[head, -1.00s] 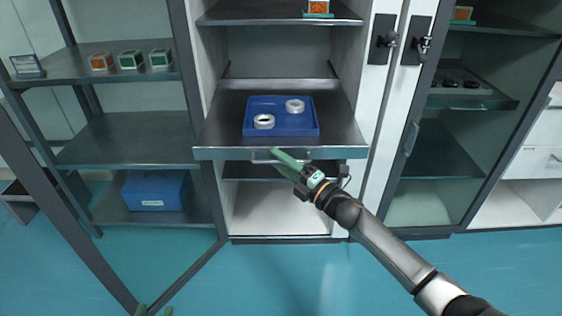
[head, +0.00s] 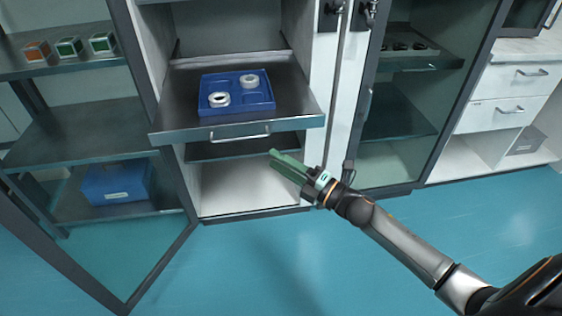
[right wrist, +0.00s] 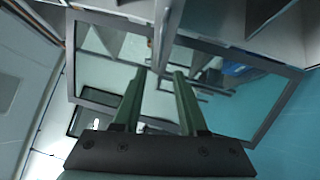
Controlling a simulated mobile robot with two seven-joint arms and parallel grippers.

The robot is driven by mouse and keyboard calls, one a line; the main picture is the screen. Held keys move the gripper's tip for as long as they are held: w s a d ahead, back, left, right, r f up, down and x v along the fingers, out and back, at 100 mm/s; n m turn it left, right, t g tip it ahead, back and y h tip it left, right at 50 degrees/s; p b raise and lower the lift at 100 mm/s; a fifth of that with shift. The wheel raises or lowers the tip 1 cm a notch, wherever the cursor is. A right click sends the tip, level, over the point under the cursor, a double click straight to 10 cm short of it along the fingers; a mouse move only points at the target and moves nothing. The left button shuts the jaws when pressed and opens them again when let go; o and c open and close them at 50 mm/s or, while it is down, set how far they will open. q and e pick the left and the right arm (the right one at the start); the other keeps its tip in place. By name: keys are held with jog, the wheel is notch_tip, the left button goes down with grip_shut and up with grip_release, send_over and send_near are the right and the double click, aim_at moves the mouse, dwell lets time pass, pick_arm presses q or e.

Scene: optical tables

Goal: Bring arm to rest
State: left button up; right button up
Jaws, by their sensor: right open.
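My right gripper (head: 277,161) is in front of the cabinet, below the front edge of the pulled-out shelf. Its green fingers point up and to the left. In the right wrist view the two fingers (right wrist: 158,80) stand apart with nothing between them. The right arm reaches in from the lower right of the head view. My left gripper does not show.
The pulled-out shelf (head: 170,128) has a front handle and carries a blue tray (head: 237,103) with two white rings. An open glass door (head: 95,245) stands at the left. A blue box (head: 117,182) sits on a low shelf. Floor (head: 300,260) in front is clear.

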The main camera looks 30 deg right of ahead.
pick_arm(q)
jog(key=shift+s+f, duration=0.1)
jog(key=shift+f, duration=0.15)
pick_arm(e)
jog(key=shift+s, duration=0.1)
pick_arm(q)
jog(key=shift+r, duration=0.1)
